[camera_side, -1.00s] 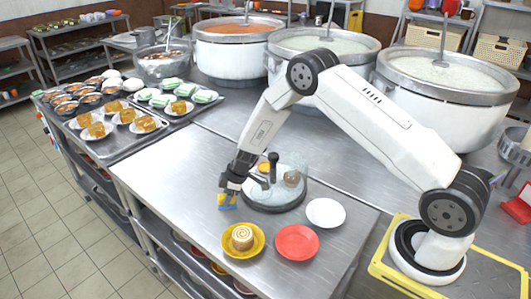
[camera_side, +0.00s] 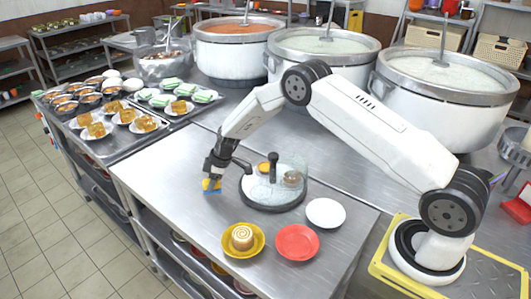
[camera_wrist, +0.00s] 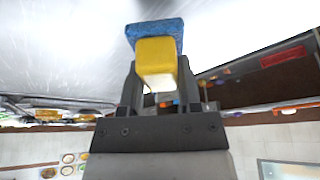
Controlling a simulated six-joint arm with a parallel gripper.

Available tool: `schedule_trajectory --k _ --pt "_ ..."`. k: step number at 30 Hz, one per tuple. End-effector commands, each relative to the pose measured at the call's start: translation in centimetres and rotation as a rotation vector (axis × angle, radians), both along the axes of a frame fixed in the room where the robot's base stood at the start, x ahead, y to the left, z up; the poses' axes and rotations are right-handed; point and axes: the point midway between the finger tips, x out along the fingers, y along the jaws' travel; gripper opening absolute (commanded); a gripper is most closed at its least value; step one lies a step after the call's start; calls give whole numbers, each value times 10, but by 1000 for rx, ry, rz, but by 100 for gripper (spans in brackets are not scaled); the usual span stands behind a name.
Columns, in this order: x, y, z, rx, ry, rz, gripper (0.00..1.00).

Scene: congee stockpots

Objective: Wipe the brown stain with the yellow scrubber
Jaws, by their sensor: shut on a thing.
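The yellow scrubber (camera_side: 208,184) has a yellow grip block and a blue pad at its end. My gripper (camera_side: 214,171) is shut on it, over the left part of the steel table (camera_side: 180,216). In the wrist view the yellow block (camera_wrist: 156,56) sits between my gripper's fingers (camera_wrist: 157,72), with the blue pad (camera_wrist: 152,28) beyond, facing the bright tabletop. I cannot tell whether the pad touches the table. I see no brown stain in either current view; it may be hidden under the scrubber or my gripper.
A round tray with a clear cover (camera_side: 277,201) stands just right of my gripper. A yellow plate with a rolled cake (camera_side: 243,240), a red plate (camera_side: 297,242) and a white plate (camera_side: 326,212) are nearer the front. Large stockpots (camera_side: 440,100) line the back. The table's left front is bare.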

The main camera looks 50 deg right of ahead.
Motion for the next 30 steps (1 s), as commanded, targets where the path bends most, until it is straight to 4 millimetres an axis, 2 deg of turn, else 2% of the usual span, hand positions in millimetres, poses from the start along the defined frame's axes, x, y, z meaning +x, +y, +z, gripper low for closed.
schedule_trajectory --k 16,30 --pt "0 0 48 0 -2 1 0" --pt "-1 0 55 0 1 0 0"
